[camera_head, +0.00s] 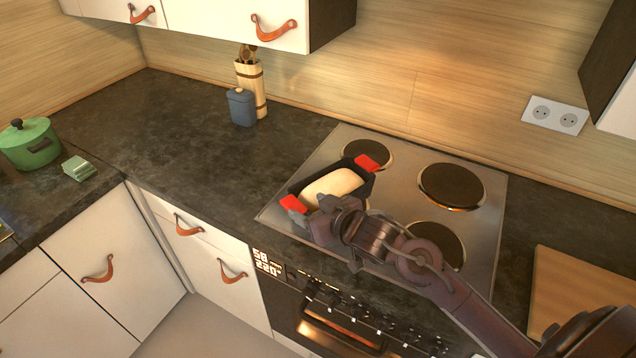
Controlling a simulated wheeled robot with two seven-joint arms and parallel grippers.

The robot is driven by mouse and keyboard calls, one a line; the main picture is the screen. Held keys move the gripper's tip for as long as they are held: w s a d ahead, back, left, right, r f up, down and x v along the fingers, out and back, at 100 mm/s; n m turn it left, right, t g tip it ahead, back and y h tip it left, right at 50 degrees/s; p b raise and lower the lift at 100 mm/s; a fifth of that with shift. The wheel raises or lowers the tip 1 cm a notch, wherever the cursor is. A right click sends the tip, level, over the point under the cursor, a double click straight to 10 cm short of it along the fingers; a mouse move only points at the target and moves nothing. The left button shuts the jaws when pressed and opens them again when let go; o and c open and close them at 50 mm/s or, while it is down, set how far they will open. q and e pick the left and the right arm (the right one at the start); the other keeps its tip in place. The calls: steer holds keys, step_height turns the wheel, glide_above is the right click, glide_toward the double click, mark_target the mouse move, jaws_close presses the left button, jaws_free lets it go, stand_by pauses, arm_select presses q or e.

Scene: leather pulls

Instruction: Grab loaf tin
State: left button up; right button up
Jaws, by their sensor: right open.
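The loaf tin (296,189) is dark, with red grips at its two ends and a pale loaf (334,187) inside. It stands on the left part of the steel hob. My right gripper (326,210) is at the tin's near side, its arm coming in from the lower right. The gripper is open; its fingers partly hide the near wall of the tin, and I cannot tell whether they touch it. My left gripper does not show.
The hob (399,184) has several dark round plates. A blue canister (241,107) and a wooden utensil holder (252,84) stand behind left. A green pot (28,146) is far left. A wooden board (580,290) lies right. The counter left of the hob is clear.

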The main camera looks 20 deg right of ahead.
mark_target(294, 204)
steer(key=w, duration=0.1)
steer(key=a+f+p, duration=0.1)
steer(key=w, duration=0.1)
steer(key=shift+w+a+f, duration=0.25)
steer(key=shift+w+f, duration=0.1)
steer(key=p+x, duration=0.1)
steer(key=x, duration=0.1)
steer(key=shift+w+a+f, duration=0.15)
steer(key=shift+w+f, duration=0.05)
steer(key=shift+f, duration=0.1)
steer(key=shift+w+a+f, duration=0.1)
steer(key=shift+w+f, duration=0.1)
steer(key=shift+w, duration=0.1)
jaws_close()
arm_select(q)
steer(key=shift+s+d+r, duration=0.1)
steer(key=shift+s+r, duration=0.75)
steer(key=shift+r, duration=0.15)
arm_select(e)
steer(key=shift+r, duration=0.2)
